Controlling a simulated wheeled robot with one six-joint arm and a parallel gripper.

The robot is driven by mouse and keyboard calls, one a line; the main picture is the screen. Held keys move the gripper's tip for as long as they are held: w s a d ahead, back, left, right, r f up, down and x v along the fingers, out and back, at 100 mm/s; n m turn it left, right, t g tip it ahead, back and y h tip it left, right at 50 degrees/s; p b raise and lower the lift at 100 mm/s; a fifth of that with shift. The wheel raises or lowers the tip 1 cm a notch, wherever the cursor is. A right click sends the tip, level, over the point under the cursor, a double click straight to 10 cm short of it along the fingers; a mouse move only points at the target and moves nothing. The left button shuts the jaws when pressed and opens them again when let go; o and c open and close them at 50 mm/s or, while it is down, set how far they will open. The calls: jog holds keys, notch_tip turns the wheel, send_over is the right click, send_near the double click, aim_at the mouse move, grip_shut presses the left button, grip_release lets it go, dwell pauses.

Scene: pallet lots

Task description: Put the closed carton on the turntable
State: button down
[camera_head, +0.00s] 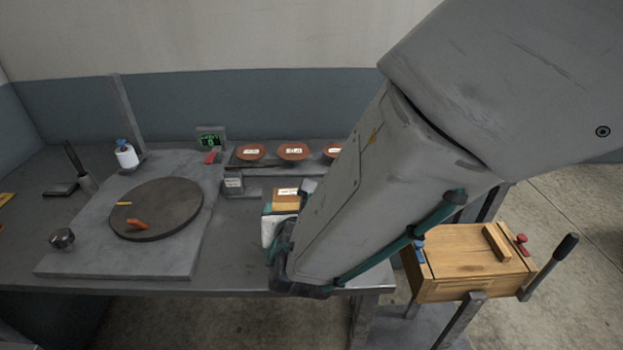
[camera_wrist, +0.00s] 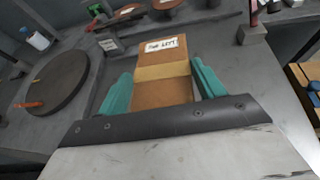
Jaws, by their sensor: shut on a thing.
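The closed carton (camera_head: 286,201) is a small brown box with a pale tape band and a white label. In the wrist view the carton (camera_wrist: 160,92) sits between the teal fingers of my gripper (camera_wrist: 161,72), which is shut on it. I cannot tell whether the carton touches the table. In the head view my arm hides part of the gripper. The turntable (camera_head: 156,222) is a dark round disc on a grey plate, left of the carton. An orange piece (camera_head: 138,224) and a small yellow piece (camera_head: 124,203) lie on it. The turntable (camera_wrist: 55,78) also shows at left in the wrist view.
A white bottle with a blue cap (camera_head: 126,155) stands behind the turntable, and a metal knob (camera_head: 62,238) at its front left. Reddish discs (camera_head: 293,151) sit on a raised rack at the back. A wooden crate (camera_head: 470,263) stands right of the table.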

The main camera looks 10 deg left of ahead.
jog(key=shift+a+f, duration=0.25)
jog(key=shift+f, duration=0.3)
jog(key=shift+c, duration=1)
grip_release()
jog(key=shift+f, duration=0.1)
